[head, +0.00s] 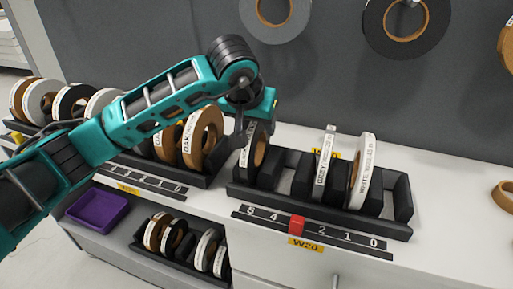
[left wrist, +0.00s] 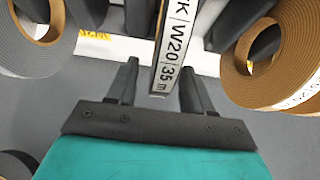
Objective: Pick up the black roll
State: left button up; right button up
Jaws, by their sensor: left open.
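The black roll (head: 249,158) stands upright in the leftmost slot of the black rack on the counter. Its label, reading "W20 35 m" and ending in K, faces up in the left wrist view (left wrist: 175,52). My left gripper (head: 244,128) is above and at the roll's near edge, pointing down. In the left wrist view my left gripper (left wrist: 158,82) is open, with one finger on each side of the roll's labelled edge. A gap shows on both sides, and I cannot tell whether either finger touches it. My right gripper is not in view.
The same rack (head: 330,223) holds a grey roll (head: 323,165) and a white roll (head: 361,172). Oak rolls (head: 203,138) stand in the rack to the left. A red marker (head: 296,225) sits on the number strip. A purple bin (head: 97,208) is on the lower shelf.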

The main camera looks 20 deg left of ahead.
pick_arm(q)
jog(key=shift+w+f, duration=0.4)
jog(key=shift+f, duration=0.15)
jog(key=shift+c, duration=0.4)
grip_shut()
